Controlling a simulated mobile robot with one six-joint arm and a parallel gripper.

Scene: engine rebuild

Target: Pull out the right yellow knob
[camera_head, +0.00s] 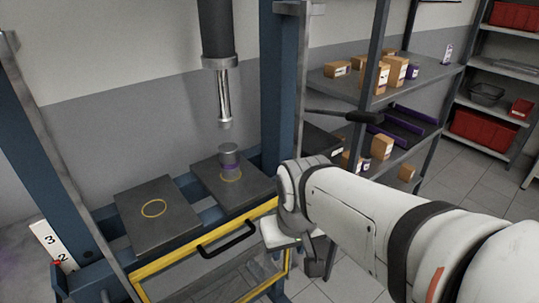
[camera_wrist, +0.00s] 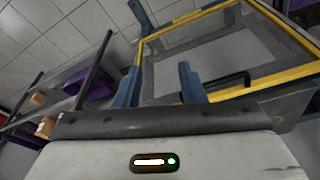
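I cannot make out a yellow knob in either view. A blue press frame (camera_head: 284,85) stands in the head view, with a yellow-edged guard (camera_head: 190,252) at its front. The guard has a black handle (camera_head: 227,240), which also shows in the wrist view (camera_wrist: 228,88). My gripper is at the right side of the guard, and my arm mostly hides it in the head view. In the wrist view my gripper (camera_wrist: 160,72) has two blue fingers spread apart with nothing between them. The guard's yellow frame (camera_wrist: 215,12) lies beyond the fingers.
Two dark plates, left (camera_head: 140,225) and right (camera_head: 215,192), lie on the press bed with yellow rings. Shelves with boxes (camera_head: 395,70) stand behind my arm. Floor is clear at right.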

